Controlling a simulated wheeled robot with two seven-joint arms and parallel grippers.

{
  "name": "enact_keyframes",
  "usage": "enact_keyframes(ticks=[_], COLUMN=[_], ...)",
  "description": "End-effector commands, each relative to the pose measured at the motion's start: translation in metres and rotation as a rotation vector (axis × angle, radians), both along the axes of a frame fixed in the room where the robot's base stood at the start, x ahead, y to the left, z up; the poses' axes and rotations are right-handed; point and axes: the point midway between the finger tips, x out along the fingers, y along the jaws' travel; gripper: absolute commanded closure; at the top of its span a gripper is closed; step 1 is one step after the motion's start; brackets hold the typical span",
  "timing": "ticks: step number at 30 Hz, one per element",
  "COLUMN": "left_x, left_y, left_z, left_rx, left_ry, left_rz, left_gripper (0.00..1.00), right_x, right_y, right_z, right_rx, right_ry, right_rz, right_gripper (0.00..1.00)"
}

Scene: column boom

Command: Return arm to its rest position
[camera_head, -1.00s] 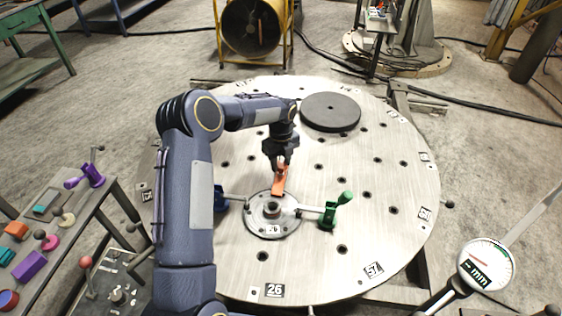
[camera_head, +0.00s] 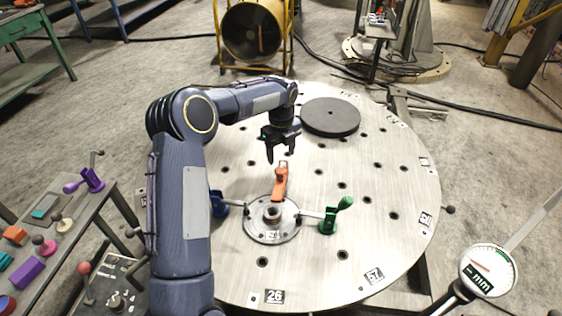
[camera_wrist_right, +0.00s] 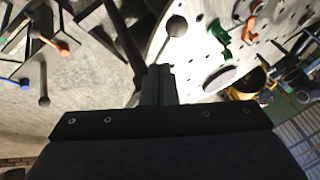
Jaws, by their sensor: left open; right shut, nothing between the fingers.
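My left gripper (camera_head: 281,149) hangs over the round table in the head view, fingers pointing down, open and empty. It is above and apart from the orange clamp (camera_head: 280,183). The orange clamp stands at the far side of a round metal flange (camera_head: 262,232). A green clamp (camera_head: 336,215) is at the flange's right and a blue clamp (camera_head: 217,203) at its left, partly behind my left arm. In the right wrist view my right gripper (camera_wrist_right: 158,85) is shut with nothing in it; the green clamp (camera_wrist_right: 221,38) and orange clamp (camera_wrist_right: 247,30) show beyond it.
The round table (camera_head: 390,220) has many holes and a dark disc (camera_head: 330,116) at its back. A side bench (camera_head: 55,245) with coloured parts stands at left. A dial gauge (camera_head: 487,268) is at front right.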

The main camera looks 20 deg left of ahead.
Motion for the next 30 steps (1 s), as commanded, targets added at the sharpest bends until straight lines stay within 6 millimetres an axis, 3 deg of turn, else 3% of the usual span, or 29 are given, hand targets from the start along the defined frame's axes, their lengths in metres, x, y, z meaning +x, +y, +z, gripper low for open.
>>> enact_keyframes(ticks=[5, 20, 23, 26, 30], left_x=[0.0, -0.001, -0.008, -0.026, -0.067], left_y=[0.0, 0.0, 0.0, -0.002, -0.005], left_z=[0.012, 0.015, 0.028, 0.054, 0.095], left_rx=[-0.001, -0.001, -0.004, -0.018, -0.062], left_ry=[-0.001, -0.003, -0.019, -0.049, -0.095], left_rz=[0.0, 0.007, 0.06, 0.179, 0.435], left_gripper=[0.42, 0.42, 0.42, 0.42, 0.42], right_x=[0.0, 0.0, 0.0, 0.0, 0.0], right_y=[0.0, 0.0, 0.0, 0.0, 0.0], right_z=[0.0, 0.0, 0.0, 0.0, 0.0], right_rx=[0.0, 0.0, 0.0, 0.0, 0.0], right_ry=[0.0, 0.0, 0.0, 0.0, 0.0], right_rz=[0.0, 0.0, 0.0, 0.0, 0.0], right_gripper=[1.0, 1.0, 1.0, 1.0, 1.0])
